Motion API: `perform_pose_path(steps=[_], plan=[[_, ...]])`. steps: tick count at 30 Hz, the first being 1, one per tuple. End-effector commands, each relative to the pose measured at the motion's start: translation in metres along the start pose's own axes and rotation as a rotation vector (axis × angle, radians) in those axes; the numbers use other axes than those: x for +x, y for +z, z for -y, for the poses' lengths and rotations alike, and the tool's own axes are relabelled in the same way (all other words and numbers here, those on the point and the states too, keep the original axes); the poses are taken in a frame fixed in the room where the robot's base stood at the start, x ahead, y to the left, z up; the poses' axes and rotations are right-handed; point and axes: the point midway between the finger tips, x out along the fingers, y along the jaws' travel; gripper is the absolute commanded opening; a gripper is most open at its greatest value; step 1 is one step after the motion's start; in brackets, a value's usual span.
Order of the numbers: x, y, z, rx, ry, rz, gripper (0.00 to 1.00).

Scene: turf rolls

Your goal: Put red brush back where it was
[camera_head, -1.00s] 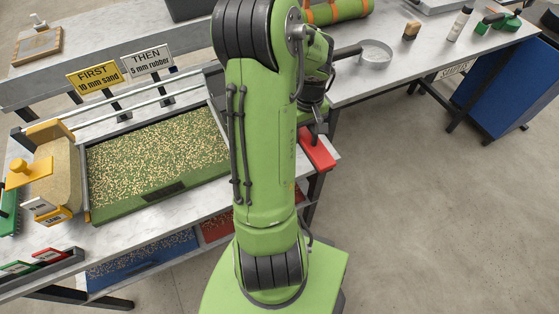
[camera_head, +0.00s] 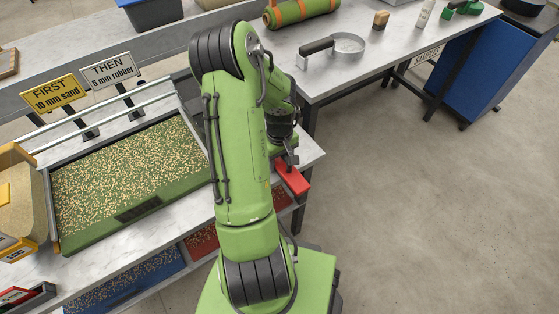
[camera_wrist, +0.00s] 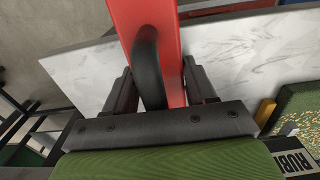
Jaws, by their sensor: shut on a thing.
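The red brush (camera_head: 293,178) shows in the head view beside the right end of the marble table (camera_head: 313,158). My gripper (camera_head: 289,159) is at its upper end, partly hidden by my own arm. In the wrist view the brush is a long red body (camera_wrist: 158,25) with a black curved handle (camera_wrist: 149,68). My gripper (camera_wrist: 158,78) is shut on the brush, with one finger on each side of it. The marble top lies behind the brush in the wrist view. The bristles are hidden, and I cannot tell whether the brush touches anything below.
A tray of speckled green turf (camera_head: 130,175) sits left of my arm, with FIRST (camera_head: 52,92) and THEN (camera_head: 112,71) signs behind it. Blue (camera_head: 125,280) and red (camera_head: 202,240) bins are below. A round metal pan (camera_head: 348,44) is on the far table. Open floor lies right.

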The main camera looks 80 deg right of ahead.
Motion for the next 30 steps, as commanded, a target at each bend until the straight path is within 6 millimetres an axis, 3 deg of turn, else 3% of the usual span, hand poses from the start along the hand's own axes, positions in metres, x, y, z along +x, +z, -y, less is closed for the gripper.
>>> perform_pose_path(steps=[8,9,13,23,26,30], plan=[[0.002,0.0,0.0,0.0,0.001,-0.002,0.2],[0.001,0.0,0.0,0.0,0.001,-0.001,0.6],[0.001,0.0,0.0,0.0,0.001,-0.001,0.8],[-0.004,0.0,0.0,0.0,0.001,-0.001,0.81],[-0.021,-0.001,-0.001,0.0,0.003,-0.005,0.81],[-0.062,-0.001,-0.001,0.0,0.004,-0.006,0.81]])
